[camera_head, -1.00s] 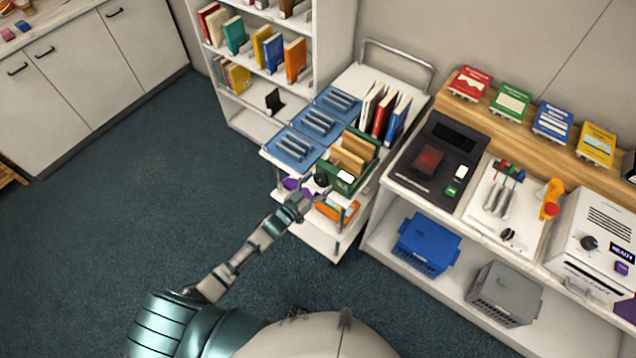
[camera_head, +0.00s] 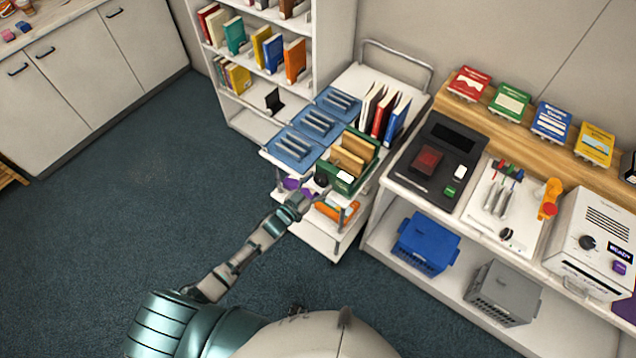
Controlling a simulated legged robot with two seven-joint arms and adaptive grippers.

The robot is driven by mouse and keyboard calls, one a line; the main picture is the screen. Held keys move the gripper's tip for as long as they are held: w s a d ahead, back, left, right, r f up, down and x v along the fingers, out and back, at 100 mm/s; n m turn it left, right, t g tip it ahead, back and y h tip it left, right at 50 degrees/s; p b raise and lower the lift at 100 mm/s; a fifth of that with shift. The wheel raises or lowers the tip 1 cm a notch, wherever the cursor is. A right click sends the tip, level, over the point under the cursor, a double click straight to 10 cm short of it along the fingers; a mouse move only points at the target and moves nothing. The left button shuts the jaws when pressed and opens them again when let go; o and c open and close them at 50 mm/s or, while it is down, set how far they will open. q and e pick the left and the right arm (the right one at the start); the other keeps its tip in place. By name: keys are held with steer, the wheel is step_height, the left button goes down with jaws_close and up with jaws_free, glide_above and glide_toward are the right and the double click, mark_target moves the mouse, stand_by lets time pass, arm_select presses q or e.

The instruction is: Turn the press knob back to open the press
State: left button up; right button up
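The white box-shaped machine that looks like the press (camera_head: 566,236) stands at the far right on the white counter. A round black knob (camera_head: 587,242) is on its front, left of a small lit display (camera_head: 620,252) and a purple button (camera_head: 620,267). How far the knob is turned is too small to tell. My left gripper (camera_head: 312,193) is at the front corner of the cart, far left of the press and apart from the knob. Its fingers are small and dark, so I cannot tell whether they are open. My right gripper is not in view.
The white cart (camera_head: 322,240) carries blue trays, books and a green box (camera_head: 347,180). The counter also holds a black device (camera_head: 437,161), a tool tray (camera_head: 493,200) and an orange tool (camera_head: 549,197). Blue (camera_head: 424,243) and grey (camera_head: 505,290) crates sit below. Floor at left is clear.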

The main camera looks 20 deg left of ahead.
arm_select(q)
steer(key=shift+s, duration=0.1)
steer(key=v, duration=1.2)
steer(key=shift+f, duration=0.15)
steer(key=s+a+f+n+g+y, duration=0.15)
steer(key=s+f, duration=0.25)
steer(key=f, duration=0.6)
steer(key=s+a+f+g+y, duration=0.3)
steer(key=f, duration=0.6)
steer(key=s+a+f+n+g+y, duration=0.15)
steer(key=s+f, duration=0.25)
steer(key=f, duration=0.6)
steer(key=s+d+f+g, duration=0.1)
steer(key=s+f+g, duration=0.2)
steer(key=s, duration=0.7)
steer(key=s+d+f+g+y, duration=0.1)
steer(key=s+f+g, duration=0.2)
steer(key=s+f, duration=0.5)
steer(key=s+d+f+g, duration=0.1)
steer(key=s+f+g, duration=0.2)
steer(key=s, duration=0.9)
step_height(320, 180, down, 3)
steer(key=shift+r, duration=0.1)
steer(key=shift+d, duration=0.1)
